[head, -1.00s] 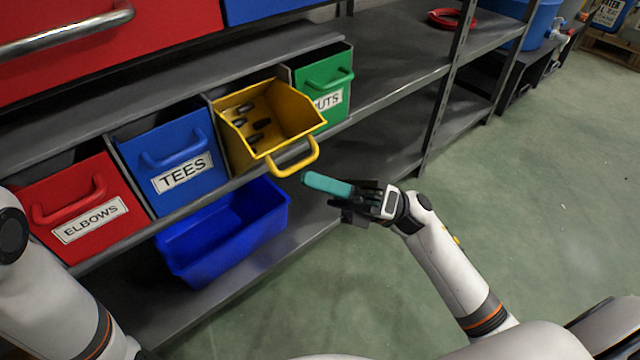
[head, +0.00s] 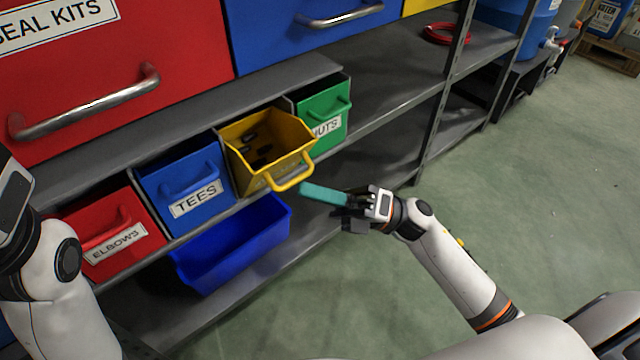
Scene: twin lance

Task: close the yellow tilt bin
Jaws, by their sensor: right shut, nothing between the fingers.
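The yellow tilt bin (head: 240,170) hangs tilted open in the row of bins, its open top facing up and outward. Several dark small parts lie inside it. Its yellow handle (head: 290,178) sticks out at the front. My right gripper (head: 322,194) is shut and empty, with teal fingers pointing left. Its fingertips are just below and right of the handle in the picture; I cannot tell whether they touch. My left arm (head: 65,290) rises at the left edge, and its fingers are out of view.
Beside the yellow bin are the blue TEES bin (head: 165,170) and green NUTS bin (head: 335,105), with the red ELBOWS bin (head: 95,215) further left. A blue open tub (head: 225,250) sits below. Large red (head: 190,40) and blue (head: 270,40) drawers are above. Green floor is clear at right.

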